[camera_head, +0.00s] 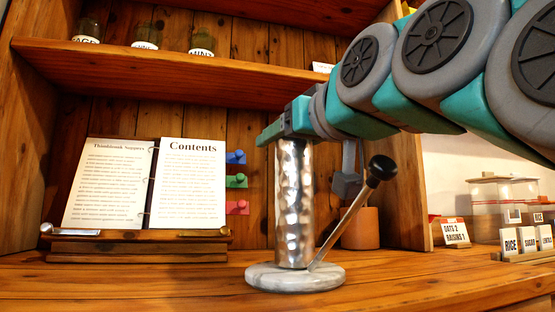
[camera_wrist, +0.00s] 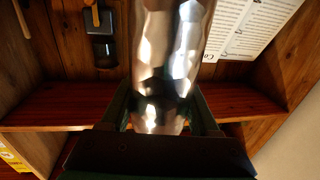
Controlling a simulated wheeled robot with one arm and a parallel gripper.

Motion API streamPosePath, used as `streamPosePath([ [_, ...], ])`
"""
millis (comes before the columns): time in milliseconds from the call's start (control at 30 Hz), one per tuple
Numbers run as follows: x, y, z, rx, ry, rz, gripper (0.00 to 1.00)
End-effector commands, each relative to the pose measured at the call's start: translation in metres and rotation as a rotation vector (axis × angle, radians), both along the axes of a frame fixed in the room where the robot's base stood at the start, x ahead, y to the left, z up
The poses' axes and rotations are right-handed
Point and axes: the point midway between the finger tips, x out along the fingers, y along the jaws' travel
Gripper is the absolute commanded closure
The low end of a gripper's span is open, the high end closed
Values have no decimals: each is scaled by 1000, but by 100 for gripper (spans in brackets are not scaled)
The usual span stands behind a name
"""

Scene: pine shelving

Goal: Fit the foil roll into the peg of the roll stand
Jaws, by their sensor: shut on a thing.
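The foil roll (camera_head: 294,205) is a shiny, dimpled silver cylinder standing upright over the round marble base of the roll stand (camera_head: 264,280). Its lower end appears at or very near the base; I cannot tell whether it touches. The peg is not visible. A slanted metal lever with a black knob (camera_head: 382,168) rises from the base, right of the roll. My gripper (camera_head: 288,138) is at the roll's top end and shut on it. In the wrist view the foil roll (camera_wrist: 172,60) runs between the two fingers (camera_wrist: 165,110).
An open recipe book (camera_head: 150,185) on a wooden stand is at the left. Coloured pegs (camera_head: 236,181) are on the back wall. A terracotta pot (camera_head: 361,228) is behind the lever. Labelled cards (camera_head: 527,240) stand at the right. The front counter is clear.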

Motion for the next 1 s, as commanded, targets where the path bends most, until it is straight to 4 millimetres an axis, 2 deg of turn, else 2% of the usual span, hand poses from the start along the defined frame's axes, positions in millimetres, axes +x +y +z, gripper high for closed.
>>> streamPosePath([
  [133, -1, 0, -3, 0, 0, 0, 100],
  [167, -1, 0, -3, 0, 0, 0, 37],
  [467, 0, 0, -3, 0, 1, 0, 3],
  [767, 0, 0, -4, -1, 2, 0, 3],
  [1000, -13, -6, -3, 0, 2, 0, 3],
])
